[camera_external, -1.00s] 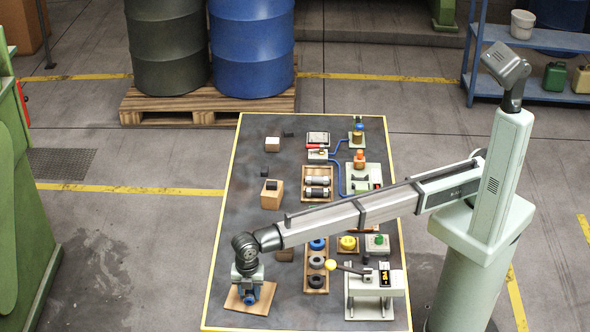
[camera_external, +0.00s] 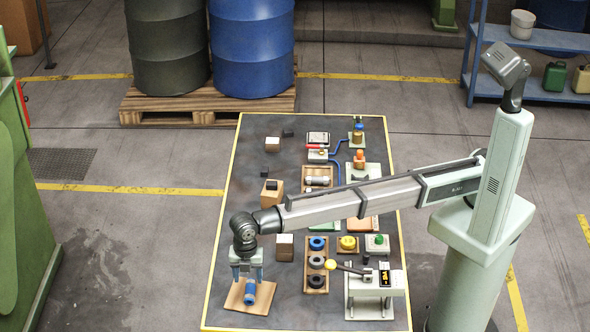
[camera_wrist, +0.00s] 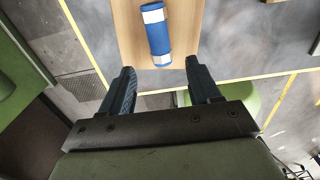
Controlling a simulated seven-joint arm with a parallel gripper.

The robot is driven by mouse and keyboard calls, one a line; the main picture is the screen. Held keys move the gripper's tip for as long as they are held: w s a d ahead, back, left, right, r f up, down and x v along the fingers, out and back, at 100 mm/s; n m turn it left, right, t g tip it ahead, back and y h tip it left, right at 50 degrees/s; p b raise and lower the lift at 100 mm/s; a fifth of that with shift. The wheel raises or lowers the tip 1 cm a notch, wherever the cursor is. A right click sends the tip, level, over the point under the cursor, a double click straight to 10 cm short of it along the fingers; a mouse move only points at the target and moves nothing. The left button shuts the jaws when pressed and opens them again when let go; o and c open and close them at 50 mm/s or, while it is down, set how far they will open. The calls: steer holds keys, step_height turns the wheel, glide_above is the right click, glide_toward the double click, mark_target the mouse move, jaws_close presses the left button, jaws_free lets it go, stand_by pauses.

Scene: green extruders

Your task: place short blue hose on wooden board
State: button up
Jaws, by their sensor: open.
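The short blue hose (camera_external: 250,291) lies on the wooden board (camera_external: 236,299) near the front left corner of the dark table. In the wrist view the hose (camera_wrist: 157,38) is blue with white bands and rests on the pale board (camera_wrist: 128,30). My gripper (camera_external: 247,279) is just above the hose, pointing down. In the wrist view its two fingers (camera_wrist: 162,75) are spread apart with nothing between them, and the hose shows beyond the fingertips, apart from them.
To the right stand a wooden tray (camera_external: 308,287) with blue and dark rings and a pale lever device (camera_external: 372,303) with a yellow knob. A white-faced block (camera_external: 285,247) stands behind the board. The table's yellow front edge is close to the board.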

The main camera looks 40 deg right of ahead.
steer(key=shift+r, duration=2.35)
